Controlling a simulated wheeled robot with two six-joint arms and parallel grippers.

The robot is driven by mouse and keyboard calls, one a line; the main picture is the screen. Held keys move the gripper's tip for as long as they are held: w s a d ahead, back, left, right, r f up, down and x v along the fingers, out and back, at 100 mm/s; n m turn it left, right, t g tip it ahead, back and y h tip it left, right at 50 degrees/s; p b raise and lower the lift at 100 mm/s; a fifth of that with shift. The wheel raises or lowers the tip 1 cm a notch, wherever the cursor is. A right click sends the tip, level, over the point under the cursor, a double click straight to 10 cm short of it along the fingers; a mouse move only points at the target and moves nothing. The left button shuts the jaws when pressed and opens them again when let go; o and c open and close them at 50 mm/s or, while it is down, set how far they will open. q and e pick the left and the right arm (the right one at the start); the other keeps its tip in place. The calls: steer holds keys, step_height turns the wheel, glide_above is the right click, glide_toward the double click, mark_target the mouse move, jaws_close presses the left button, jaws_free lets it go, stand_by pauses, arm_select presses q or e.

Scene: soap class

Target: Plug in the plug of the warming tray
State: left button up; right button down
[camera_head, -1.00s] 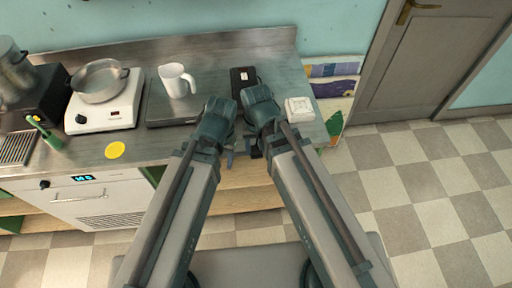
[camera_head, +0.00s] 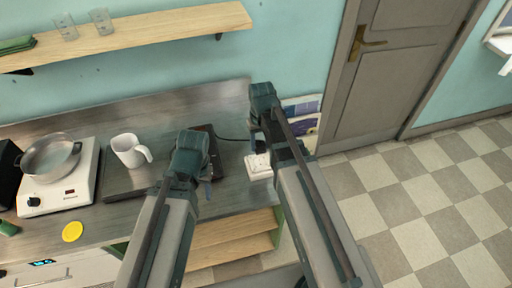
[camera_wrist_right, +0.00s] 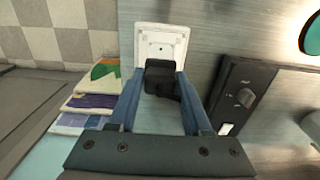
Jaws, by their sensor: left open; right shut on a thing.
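The black plug (camera_wrist_right: 160,78) is held between the fingers of my right gripper (camera_wrist_right: 162,82), which is shut on it. In the right wrist view the plug overlaps the lower part of the white socket block (camera_wrist_right: 160,35); I cannot tell whether they touch. The socket block (camera_head: 258,168) also shows on the counter, just below my right gripper (camera_head: 257,146). A dark unit with a knob (camera_wrist_right: 243,82), apparently the warming tray, lies left of the socket in the head view (camera_head: 213,150), partly hidden. A thin cord runs from it toward the right gripper. My left gripper (camera_head: 207,188) is open and empty.
A white hot plate (camera_head: 80,185) with a steel pot (camera_head: 50,155) and a yellow disc (camera_head: 72,231) are further left. A wooden shelf (camera_head: 150,33) hangs above. The counter ends just right of the socket.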

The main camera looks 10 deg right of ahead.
arm_select(q)
steer(key=shift+f, duration=0.15)
arm_select(e)
steer(key=shift+f, duration=0.1)
arm_select(q)
step_height(320, 180, down, 6)
steer(key=b, duration=0.6)
steer(key=shift+r, duration=0.2)
arm_select(e)
glide_above(260, 162)
step_height(260, 162, down, 6)
steer(key=shift+r, duration=0.15)
arm_select(q)
steer(key=shift+f+b, duration=0.55)
steer(key=shift+f, duration=0.05)
arm_select(e)
steer(key=shift+f, duration=0.55)
stand_by(0.8)
steer(key=shift+c, duration=1.3)
jaws_free()
arm_select(q)
steer(key=shift+r, duration=0.1)
arm_select(e)
step_height(260, 162, up, 14)
steer(key=p, duration=1.4)
arm_select(q)
step_height(260, 162, up, 14)
steer(key=shift+f, duration=0.25)
arm_select(e)
steer(key=shift+s+a+f, duration=0.15)
